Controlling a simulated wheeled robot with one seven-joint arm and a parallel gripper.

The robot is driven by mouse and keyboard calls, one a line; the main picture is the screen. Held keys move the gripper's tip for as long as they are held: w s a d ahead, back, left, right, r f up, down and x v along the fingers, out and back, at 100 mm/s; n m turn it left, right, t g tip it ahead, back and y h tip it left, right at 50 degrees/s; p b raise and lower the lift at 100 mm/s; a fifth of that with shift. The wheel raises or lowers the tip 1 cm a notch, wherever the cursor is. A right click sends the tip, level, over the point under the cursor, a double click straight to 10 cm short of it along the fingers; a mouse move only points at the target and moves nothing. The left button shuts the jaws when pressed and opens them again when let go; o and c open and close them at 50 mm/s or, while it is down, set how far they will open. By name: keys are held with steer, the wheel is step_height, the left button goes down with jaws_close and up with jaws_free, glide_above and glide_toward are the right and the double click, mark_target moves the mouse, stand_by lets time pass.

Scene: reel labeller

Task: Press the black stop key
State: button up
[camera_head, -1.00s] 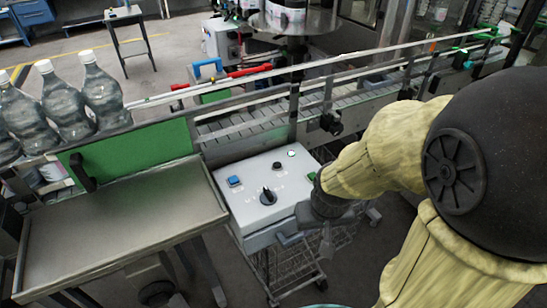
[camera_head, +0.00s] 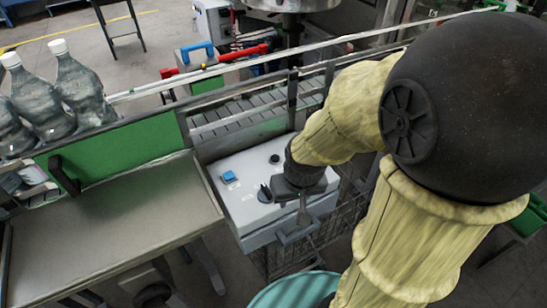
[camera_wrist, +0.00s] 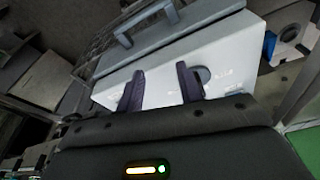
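A light grey control box (camera_head: 236,203) stands in the middle of the head view. A small round black key (camera_head: 274,158) is near the far edge of its top. A blue key (camera_head: 229,177) is at the left, and a black rotary knob (camera_head: 265,194) is nearer the front. My gripper is over the right part of the box, hiding that part of the panel. In the wrist view its two dark fingers (camera_wrist: 160,87) are apart with nothing between them, over the white panel (camera_wrist: 226,72). A dark round part (camera_wrist: 203,75) shows beside the right finger; I cannot tell which control it is.
A conveyor (camera_head: 238,112) with rails runs behind the box. A metal table (camera_head: 120,225) and green panel (camera_head: 115,152) stand left. Clear bottles (camera_head: 82,88) are at the far left. A grey handle (camera_head: 297,234) sticks out from the box front.

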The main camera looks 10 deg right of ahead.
steer(key=shift+w, duration=0.2)
jaws_close()
steer(key=shift+s+d, duration=0.1)
steer(key=shift+s, duration=0.1)
stand_by(1.1)
